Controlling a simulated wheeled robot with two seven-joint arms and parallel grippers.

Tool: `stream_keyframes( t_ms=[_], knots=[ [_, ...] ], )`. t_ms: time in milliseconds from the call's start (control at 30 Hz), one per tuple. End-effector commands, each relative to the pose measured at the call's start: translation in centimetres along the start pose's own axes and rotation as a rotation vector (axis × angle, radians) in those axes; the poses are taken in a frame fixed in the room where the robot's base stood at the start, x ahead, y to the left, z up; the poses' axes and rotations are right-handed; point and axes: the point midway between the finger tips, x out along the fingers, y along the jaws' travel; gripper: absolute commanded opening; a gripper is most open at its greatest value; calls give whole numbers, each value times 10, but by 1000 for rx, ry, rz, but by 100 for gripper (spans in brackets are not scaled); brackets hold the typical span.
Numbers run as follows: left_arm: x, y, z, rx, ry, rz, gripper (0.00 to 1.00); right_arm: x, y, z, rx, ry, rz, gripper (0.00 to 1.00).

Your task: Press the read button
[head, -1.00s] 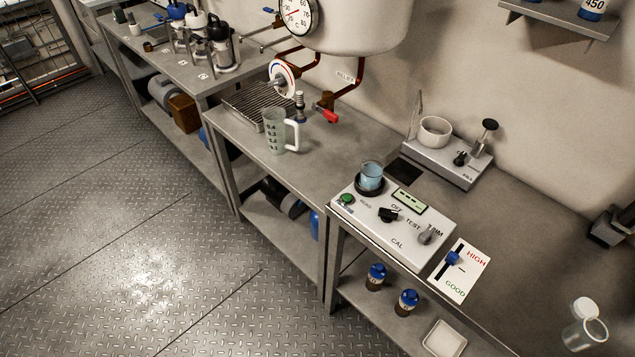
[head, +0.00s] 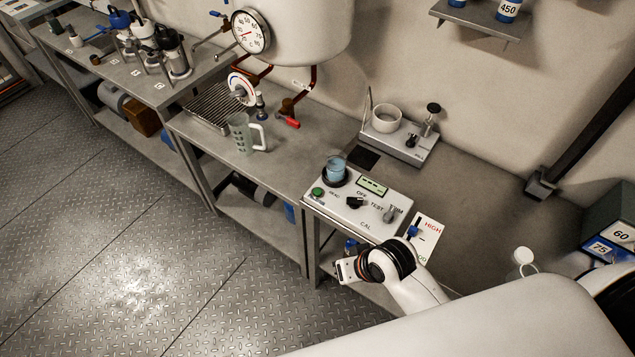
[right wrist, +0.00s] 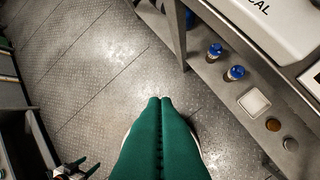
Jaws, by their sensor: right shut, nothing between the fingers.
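The white meter box (head: 375,219) sits at the front edge of the bench in the head view. The green button (head: 318,193) is on its left end, with small lettering beside it that looks like READ. A cup of blue liquid (head: 336,169) stands in the round well behind the button. My right gripper (head: 343,270) is in front of and below the box, apart from the button. In the right wrist view its green fingers (right wrist: 160,102) are together and empty, pointing over the floor.
The box carries a black knob (head: 355,203), a display (head: 372,186) and a TRIM lever (head: 390,214). Blue-capped bottles (right wrist: 234,73) and a white tray (right wrist: 254,101) are on the lower shelf. The floor in front is clear.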

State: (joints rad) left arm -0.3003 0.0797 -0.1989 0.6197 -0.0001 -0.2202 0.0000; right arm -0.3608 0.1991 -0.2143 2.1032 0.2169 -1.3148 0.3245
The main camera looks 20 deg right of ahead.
Motion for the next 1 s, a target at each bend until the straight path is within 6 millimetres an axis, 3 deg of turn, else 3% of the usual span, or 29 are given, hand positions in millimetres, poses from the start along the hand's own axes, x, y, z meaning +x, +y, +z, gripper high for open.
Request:
stream_keyframes(
  t_ms=[33,133,267,400,600,800,1000],
  knots=[
    [-10,1,1,-1,0,1,64,-11,15,25,63,-17,54,0],
    [-13,1,1,-1,0,1,64,-7,35,57,230,-7,157,0],
    [-15,1,2,-1,0,1,64,5,48,99,480,35,258,0],
    [-16,1,2,-1,-1,1,64,17,44,150,794,89,332,0],
    [-16,1,2,0,-1,1,64,20,18,221,1220,134,399,0],
    [-16,1,2,1,-1,1,64,16,1,256,1434,148,437,0],
    [-16,0,2,2,-1,0,64,15,-3,262,1476,152,444,0]
  ],
)
